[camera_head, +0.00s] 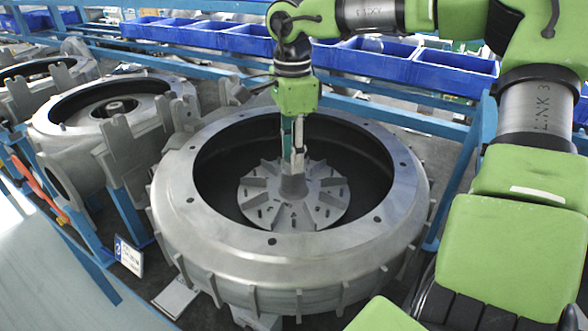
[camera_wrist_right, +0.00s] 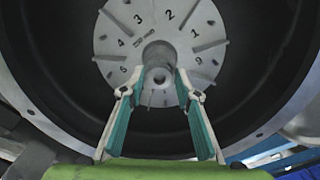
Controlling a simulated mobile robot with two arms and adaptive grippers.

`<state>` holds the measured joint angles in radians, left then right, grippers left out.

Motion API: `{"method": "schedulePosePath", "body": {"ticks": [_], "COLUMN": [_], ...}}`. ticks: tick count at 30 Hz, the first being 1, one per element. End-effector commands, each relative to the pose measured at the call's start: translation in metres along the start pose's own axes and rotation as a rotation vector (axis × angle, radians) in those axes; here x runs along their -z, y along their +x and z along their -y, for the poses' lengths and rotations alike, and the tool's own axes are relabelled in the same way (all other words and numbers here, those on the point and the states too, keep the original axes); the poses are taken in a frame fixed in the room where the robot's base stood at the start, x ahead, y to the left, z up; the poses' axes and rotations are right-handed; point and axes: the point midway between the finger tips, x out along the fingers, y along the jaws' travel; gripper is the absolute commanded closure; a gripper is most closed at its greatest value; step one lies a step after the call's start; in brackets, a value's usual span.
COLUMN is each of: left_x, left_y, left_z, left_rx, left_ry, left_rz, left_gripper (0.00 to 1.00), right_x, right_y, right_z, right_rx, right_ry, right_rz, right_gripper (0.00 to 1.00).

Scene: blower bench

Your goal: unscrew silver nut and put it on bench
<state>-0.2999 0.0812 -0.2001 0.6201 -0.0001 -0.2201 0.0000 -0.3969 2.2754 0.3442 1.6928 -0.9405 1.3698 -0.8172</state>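The grey blower hub (camera_head: 293,186) stands up in the middle of the bladed, numbered disc inside the big round housing. In the right wrist view the hub (camera_wrist_right: 159,57) rises toward the camera between my fingertips. I cannot clearly tell the silver nut apart from the hub end, which is dark and partly behind the fingers. My right gripper (camera_head: 293,150) points straight down over the hub. In the right wrist view its teal fingers (camera_wrist_right: 160,76) are spread on both sides of the hub end, with no clear grip on it. My left gripper is not in view.
The blower housing (camera_head: 290,262) has a wide metal rim around the right gripper. Another housing (camera_head: 60,119) stands at the left. Blue bins (camera_head: 372,64) line the back behind a blue rail. A pale, clear surface (camera_head: 75,285) lies at the lower left.

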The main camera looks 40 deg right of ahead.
Motion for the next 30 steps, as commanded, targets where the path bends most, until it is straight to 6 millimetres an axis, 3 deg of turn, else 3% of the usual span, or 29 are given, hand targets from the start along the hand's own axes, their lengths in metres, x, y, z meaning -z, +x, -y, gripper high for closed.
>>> {"method": "schedulePosePath", "body": {"ticks": [6, 30], "left_x": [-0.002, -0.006], "left_y": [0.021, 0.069], "left_z": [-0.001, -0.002], "left_rx": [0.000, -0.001], "left_ry": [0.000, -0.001], "left_rz": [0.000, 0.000], "left_gripper": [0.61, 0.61], "right_x": [0.002, 0.007], "right_y": [0.004, 0.004], "right_z": [0.001, 0.000], "right_rx": [0.003, 0.003], "right_ry": [0.332, 1.573], "right_rz": [-0.003, -0.001], "right_gripper": [0.70, 0.70]}}
